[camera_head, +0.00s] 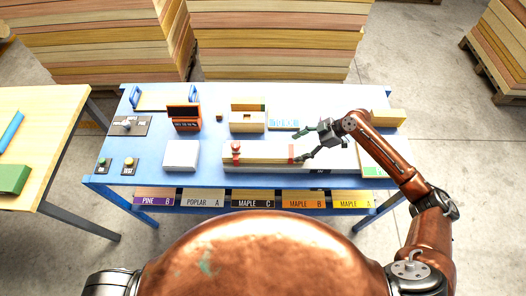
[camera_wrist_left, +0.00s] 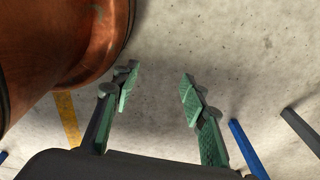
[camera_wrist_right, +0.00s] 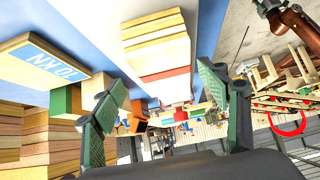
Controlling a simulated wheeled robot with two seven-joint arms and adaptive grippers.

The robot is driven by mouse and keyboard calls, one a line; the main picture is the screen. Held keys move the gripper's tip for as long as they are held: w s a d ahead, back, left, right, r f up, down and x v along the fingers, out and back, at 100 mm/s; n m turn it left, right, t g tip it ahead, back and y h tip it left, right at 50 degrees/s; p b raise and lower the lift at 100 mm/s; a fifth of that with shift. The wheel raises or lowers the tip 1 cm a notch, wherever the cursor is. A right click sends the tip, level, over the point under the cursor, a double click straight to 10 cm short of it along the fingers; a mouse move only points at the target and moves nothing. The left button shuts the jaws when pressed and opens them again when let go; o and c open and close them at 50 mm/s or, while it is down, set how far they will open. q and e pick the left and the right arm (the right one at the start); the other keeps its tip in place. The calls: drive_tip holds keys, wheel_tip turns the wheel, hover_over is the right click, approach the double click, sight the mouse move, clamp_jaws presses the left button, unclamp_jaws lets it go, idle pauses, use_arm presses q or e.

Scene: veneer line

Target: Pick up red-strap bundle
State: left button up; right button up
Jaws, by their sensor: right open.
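My right gripper (camera_head: 303,146) is open, just above and beside the strap end. In the right wrist view a layered stack with a red band (camera_wrist_right: 157,48) shows ahead, between the open fingers and apart from them. My left gripper (camera_wrist_left: 158,82) is open and empty over the concrete floor, outside the head view.
Behind the bundle stand a wooden box (camera_head: 247,122) and a dark red device (camera_head: 184,118). A white block (camera_head: 181,155) lies to its left. Labelled bins (camera_head: 254,199) line the table's front. A wooden side table (camera_head: 40,130) stands at left; large board stacks (camera_head: 280,45) stand behind.

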sight(290, 151)
drive_tip(key=shift+a+f, duration=0.2)
drive_tip(key=shift+a, duration=0.05)
drive_tip(key=x, duration=0.1)
drive_tip(key=p+x, duration=0.1)
drive_tip(key=x, duration=0.2)
drive_tip(key=shift+s+a, duration=0.25)
drive_tip(key=shift+s, duration=0.1)
drive_tip(key=shift+a+f, duration=0.15)
drive_tip(key=c, duration=0.6)
use_arm(q)
drive_tip(key=shift+w+r, duration=0.4)
drive_tip(key=shift+r, duration=0.3)
use_arm(e)
drive_tip(key=c, duration=1)
